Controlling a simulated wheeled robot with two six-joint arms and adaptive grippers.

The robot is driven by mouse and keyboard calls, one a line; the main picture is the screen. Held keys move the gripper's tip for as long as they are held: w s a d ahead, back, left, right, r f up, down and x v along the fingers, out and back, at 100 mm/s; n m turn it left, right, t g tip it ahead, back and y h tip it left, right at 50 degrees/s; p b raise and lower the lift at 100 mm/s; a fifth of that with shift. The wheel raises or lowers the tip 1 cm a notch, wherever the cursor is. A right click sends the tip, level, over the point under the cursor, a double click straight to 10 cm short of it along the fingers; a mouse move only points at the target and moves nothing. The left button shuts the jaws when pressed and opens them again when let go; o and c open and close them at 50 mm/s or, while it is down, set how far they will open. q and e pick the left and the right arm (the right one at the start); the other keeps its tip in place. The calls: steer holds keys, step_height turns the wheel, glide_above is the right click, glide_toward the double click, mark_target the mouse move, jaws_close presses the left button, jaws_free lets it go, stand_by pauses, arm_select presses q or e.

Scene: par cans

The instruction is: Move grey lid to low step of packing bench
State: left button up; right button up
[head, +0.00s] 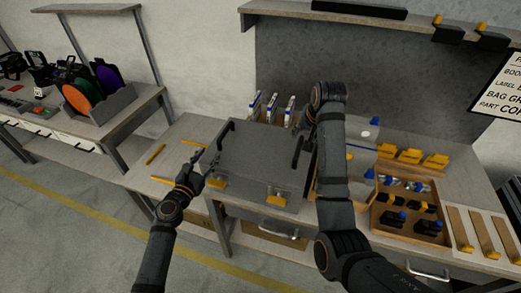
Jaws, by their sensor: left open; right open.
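The grey lid (258,152) lies flat on the packing bench, with a dark upright handle at its left end and another at its right. My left gripper (208,163) is open beside the left handle; whether it touches is too small to tell. My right gripper (307,142) is open close to the right handle, partly hidden by my own arm. The low step (183,143) is the lower surface left of the lid, marked with yellow strips and with its middle bare.
Yellow latches (276,193) show at the lid's front. White-and-blue bottles (272,108) stand behind it. A wooden divided tray (410,207) and yellow-fronted holders (408,155) are to the right. A side bench with a disc rack (105,104) stands at left.

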mark_target(218, 139)
arm_select(q)
steer(key=x, duration=0.8)
steer(key=shift+w+d, duration=0.15)
steer(key=shift+w, duration=0.15)
arm_select(e)
steer(key=x, duration=0.8)
steer(key=shift+f, duration=0.3)
arm_select(q)
jaws_close()
arm_select(e)
jaws_close()
steer(key=shift+w+r, duration=0.1)
